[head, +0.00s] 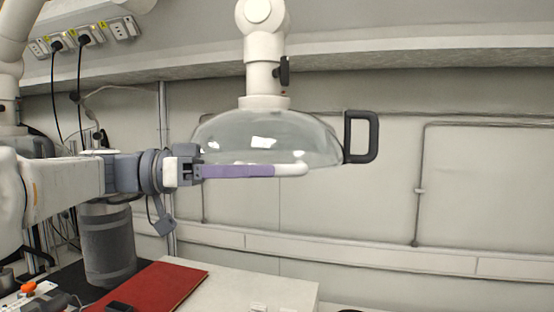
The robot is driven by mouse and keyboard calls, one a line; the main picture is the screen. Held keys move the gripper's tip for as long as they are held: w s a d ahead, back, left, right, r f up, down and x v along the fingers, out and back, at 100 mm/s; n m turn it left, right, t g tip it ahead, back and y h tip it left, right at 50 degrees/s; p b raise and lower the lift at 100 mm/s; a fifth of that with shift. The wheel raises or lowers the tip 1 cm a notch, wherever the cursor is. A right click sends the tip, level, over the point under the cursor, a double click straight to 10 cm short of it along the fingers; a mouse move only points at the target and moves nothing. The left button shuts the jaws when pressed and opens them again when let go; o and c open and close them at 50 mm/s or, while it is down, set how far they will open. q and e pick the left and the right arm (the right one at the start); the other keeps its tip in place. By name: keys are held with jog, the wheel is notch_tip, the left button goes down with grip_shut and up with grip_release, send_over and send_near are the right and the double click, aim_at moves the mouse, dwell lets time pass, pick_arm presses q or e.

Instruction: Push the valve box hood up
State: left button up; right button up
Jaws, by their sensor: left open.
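The valve box hood (267,135) is a clear dome hanging from a jointed white extraction arm (263,60). A black loop handle (362,136) sticks out from its right side. My left gripper (292,169) comes in from the left with its purple, white-tipped fingers pointing right. It is open, seen edge-on so the fingers overlap, and nothing shows between them. The fingers lie level across the dome's lower rim and end short of the handle. I cannot tell whether they touch the rim or are in front of it. My right gripper is not in view.
A grey cylindrical vessel (108,245) stands at the lower left behind a red folder (150,288) on a white worktop (260,291). Power sockets (85,36) with black cables are at the upper left. The space right of the hood, before the wall, looks clear.

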aim_at(278, 170)
pick_arm(q)
jog(key=d+p, duration=0.1)
jog(key=d, duration=0.1)
jog(key=shift+d+r, duration=0.15)
jog(key=shift+d, duration=0.15)
jog(key=shift+d+f, duration=0.2)
jog(key=shift+d, duration=0.3)
grip_shut()
dwell(0.9)
